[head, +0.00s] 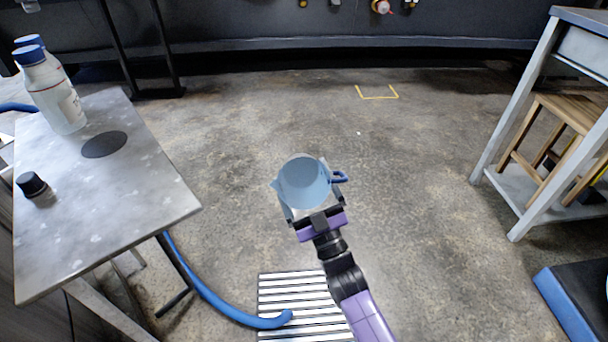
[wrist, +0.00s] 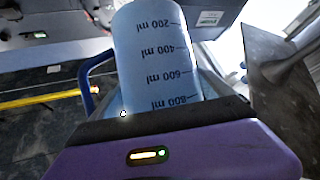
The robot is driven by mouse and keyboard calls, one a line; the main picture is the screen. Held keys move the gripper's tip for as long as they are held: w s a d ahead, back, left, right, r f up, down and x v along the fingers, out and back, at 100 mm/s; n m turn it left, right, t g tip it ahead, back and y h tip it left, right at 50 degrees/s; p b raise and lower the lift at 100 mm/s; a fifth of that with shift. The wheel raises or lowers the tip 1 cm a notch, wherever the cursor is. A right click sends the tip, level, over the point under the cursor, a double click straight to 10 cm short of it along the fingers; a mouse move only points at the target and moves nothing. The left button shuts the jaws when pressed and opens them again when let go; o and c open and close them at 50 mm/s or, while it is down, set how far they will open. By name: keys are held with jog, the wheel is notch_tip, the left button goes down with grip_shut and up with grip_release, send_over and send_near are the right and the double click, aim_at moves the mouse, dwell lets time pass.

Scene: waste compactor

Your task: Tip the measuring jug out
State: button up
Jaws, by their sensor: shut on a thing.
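The measuring jug (head: 303,182) is pale blue and see-through, and is held out over open floor in the middle of the head view. Its round mouth faces up toward the head camera, with the spout at the left and the blue handle at the right. My gripper (head: 314,208) is shut on the jug, with a finger along each side. In the wrist view the jug (wrist: 155,60) shows its ml marks, with 800 nearest my purple palm and the handle at the left. I cannot make out any contents.
A metal table (head: 150,190) at the left bears white bottles (head: 55,95), a black cap (head: 32,184) and a dark disc (head: 104,145). A slatted floor grate (head: 290,300) and blue hose (head: 215,300) lie below. A yellow floor mark (head: 377,97) is farther off. A wooden stool (head: 550,130) stands right.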

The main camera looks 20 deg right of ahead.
aim_at(304, 199)
jog(key=shift+r+g+p, duration=0.3)
jog(key=shift+g+p, duration=0.1)
jog(key=shift+p, duration=1.15)
jog(key=m+g+p, duration=0.1)
jog(key=p, duration=0.3)
jog(key=m+g+p, duration=0.1)
jog(key=g+p, duration=0.1)
jog(key=p, duration=0.3)
jog(key=g+h+p, duration=0.1)
jog(key=p, duration=0.4)
jog(key=shift+s+a+f+m+g, duration=0.1)
jog(key=shift+s+f+m+g, duration=0.2)
jog(key=shift+f+m, duration=0.1)
jog(key=g+p, duration=0.1)
jog(key=p, duration=0.1)
jog(key=g+p, duration=0.1)
jog(key=p, duration=0.2)
jog(key=s+m+g+p, duration=0.1)
jog(key=p, duration=0.2)
jog(key=shift+s+a+f, duration=0.1)
jog(key=shift+a+f, duration=0.15)
jog(key=shift+s+f+g+p, duration=0.2)
jog(key=shift+g+p, duration=0.4)
jog(key=shift+p, duration=0.3)
jog(key=shift+s+a+f+m+g, duration=0.2)
jog(key=shift+f+m+g, duration=0.1)
jog(key=shift+g, duration=0.2)
